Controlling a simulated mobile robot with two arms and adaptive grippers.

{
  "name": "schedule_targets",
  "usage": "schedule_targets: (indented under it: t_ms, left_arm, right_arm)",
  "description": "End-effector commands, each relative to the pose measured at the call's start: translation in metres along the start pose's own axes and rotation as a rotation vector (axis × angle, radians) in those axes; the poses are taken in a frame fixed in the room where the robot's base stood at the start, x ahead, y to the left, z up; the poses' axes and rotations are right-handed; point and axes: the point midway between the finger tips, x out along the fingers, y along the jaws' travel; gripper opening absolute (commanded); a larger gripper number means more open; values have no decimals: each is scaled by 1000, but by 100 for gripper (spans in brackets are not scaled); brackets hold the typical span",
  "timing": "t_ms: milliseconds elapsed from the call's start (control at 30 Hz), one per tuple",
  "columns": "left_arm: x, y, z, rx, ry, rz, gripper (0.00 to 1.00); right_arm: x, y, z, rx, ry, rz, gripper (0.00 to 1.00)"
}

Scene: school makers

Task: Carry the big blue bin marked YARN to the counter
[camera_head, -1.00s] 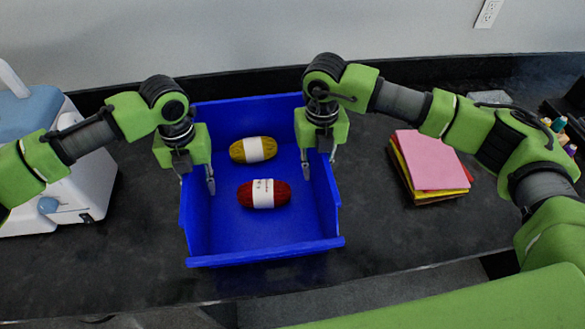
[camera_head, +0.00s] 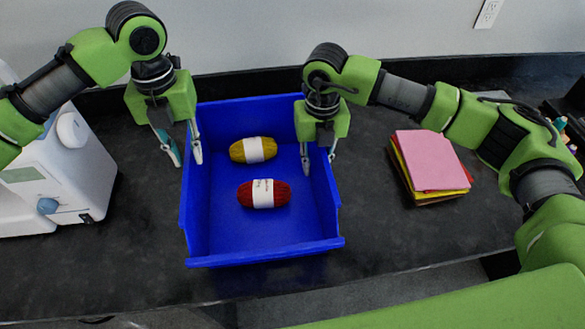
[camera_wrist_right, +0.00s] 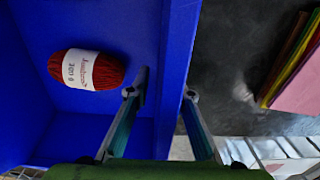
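The big blue bin (camera_head: 262,236) stands on the dark counter; no YARN marking shows on the sides in view. It holds a yellow yarn ball (camera_head: 253,150) and a red yarn ball (camera_head: 264,194). My right gripper (camera_head: 320,168) straddles the bin's right wall, one finger inside and one outside. In the right wrist view, its fingers (camera_wrist_right: 164,90) stand apart, with a gap between the inner finger and the wall (camera_wrist_right: 176,70). The red yarn (camera_wrist_right: 86,69) also shows there.
A stack of pink, yellow and darker sheets (camera_head: 430,160) lies right of the bin. A white machine (camera_head: 62,180) stands at the left. The dark counter (camera_head: 110,262) is clear in front of the bin and between it and the stack.

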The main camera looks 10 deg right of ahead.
Motion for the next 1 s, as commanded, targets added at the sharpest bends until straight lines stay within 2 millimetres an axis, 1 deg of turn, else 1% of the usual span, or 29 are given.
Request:
schedule_targets:
  t_ms: [33,200,300,433,533,633,1000]
  left_arm:
    - [0,0,0,0,0,0,21]
    - [0,0,0,0,0,0,21]
    - [0,0,0,0,0,0,21]
    - [0,0,0,0,0,0,21]
    - [1,0,0,0,0,-1,21]
    - [1,0,0,0,0,-1,21]
    - [0,0,0,0,0,-1,21]
  right_arm:
    - [-12,0,1,-1,-5,1,21]
    - [-49,0,1,-1,-6,1,21]
    - [-69,0,1,-1,-5,1,21]
    - [-88,0,1,0,-3,1,21]
    - [-97,0,0,0,0,0,21]
    - [-101,0,0,0,0,1,21]
    - [-101,0,0,0,0,0,21]
